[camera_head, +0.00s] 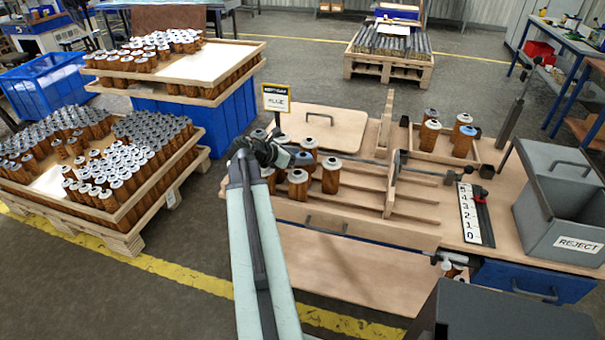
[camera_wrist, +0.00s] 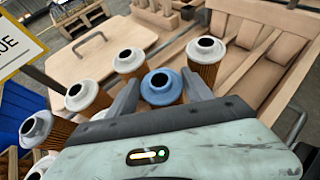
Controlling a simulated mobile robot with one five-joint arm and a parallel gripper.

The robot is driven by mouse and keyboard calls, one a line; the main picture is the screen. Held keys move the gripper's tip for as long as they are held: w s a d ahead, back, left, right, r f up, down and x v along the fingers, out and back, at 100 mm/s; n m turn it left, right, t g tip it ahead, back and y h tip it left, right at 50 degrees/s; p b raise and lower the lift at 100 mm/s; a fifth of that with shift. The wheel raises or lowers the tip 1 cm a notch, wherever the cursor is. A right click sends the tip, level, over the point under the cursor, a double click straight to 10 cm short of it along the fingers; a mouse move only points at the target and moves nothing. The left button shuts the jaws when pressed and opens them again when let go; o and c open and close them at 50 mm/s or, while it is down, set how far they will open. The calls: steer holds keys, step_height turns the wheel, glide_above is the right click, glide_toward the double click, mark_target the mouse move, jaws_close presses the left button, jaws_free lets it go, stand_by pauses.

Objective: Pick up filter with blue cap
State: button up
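In the wrist view a filter with a blue cap (camera_wrist: 161,86) stands between the two fingers of my gripper (camera_wrist: 162,82). The fingers are spread, one on each side of the cap, and look not closed on it. The filter's lower body is hidden by the gripper. In the head view my gripper (camera_head: 274,154) is over the left part of the wooden bench, among a cluster of filters. A blue-capped filter (camera_head: 309,144) shows there, partly hidden. Another blue-capped filter (camera_head: 463,143) stands in a wooden tray at the right.
Grey-white capped filters (camera_wrist: 205,60) (camera_wrist: 130,64) (camera_wrist: 88,97) stand close around the gripper. A sign (camera_head: 276,98) stands behind it. A slotted wooden rack (camera_head: 385,190) lies to the right, and a grey reject bin (camera_head: 565,205) at the far right.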

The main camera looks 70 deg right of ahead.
jaws_close()
